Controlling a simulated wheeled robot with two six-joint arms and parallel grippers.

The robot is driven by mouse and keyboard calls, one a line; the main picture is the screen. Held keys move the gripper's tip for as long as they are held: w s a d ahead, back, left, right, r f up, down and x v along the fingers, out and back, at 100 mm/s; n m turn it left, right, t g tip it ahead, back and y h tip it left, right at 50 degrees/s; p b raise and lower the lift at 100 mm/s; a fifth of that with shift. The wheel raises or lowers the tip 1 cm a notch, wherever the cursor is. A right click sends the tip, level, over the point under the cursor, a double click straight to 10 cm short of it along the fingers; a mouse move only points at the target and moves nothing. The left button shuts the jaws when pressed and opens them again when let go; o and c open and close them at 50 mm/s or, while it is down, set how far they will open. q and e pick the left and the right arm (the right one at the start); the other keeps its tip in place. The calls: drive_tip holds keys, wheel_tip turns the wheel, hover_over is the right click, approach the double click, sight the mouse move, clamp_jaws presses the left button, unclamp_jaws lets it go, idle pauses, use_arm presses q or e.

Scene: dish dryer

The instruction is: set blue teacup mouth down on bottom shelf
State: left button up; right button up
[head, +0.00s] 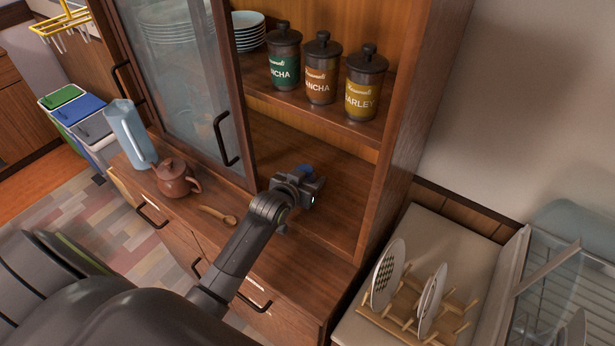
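A small patch of blue (305,170), likely the blue teacup, shows just beyond my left gripper (311,187). The gripper hides most of it, so I cannot tell which way its mouth faces. My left arm comes in from the lower left and reaches into the open lower compartment of the wooden cabinet. The gripper is just above the bottom shelf (345,215). Its fingertips are not clearly visible, and I cannot tell whether they hold the blue thing. My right gripper is not in view.
The upper shelf holds green (284,56), brown (321,68) and yellow (364,84) labelled canisters. A glass door (190,85) stands left of the opening. A teapot (174,178), wooden spoon (218,215) and pitcher (130,133) are left. A plate rack (405,318) stands right.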

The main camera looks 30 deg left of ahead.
use_arm(q)
drive_tip(key=o, duration=1.2)
drive_tip(key=b+v, duration=0.1)
drive_tip(key=v, duration=1.6)
drive_tip(key=shift+s+r, duration=0.1)
drive_tip(key=shift+s, duration=0.05)
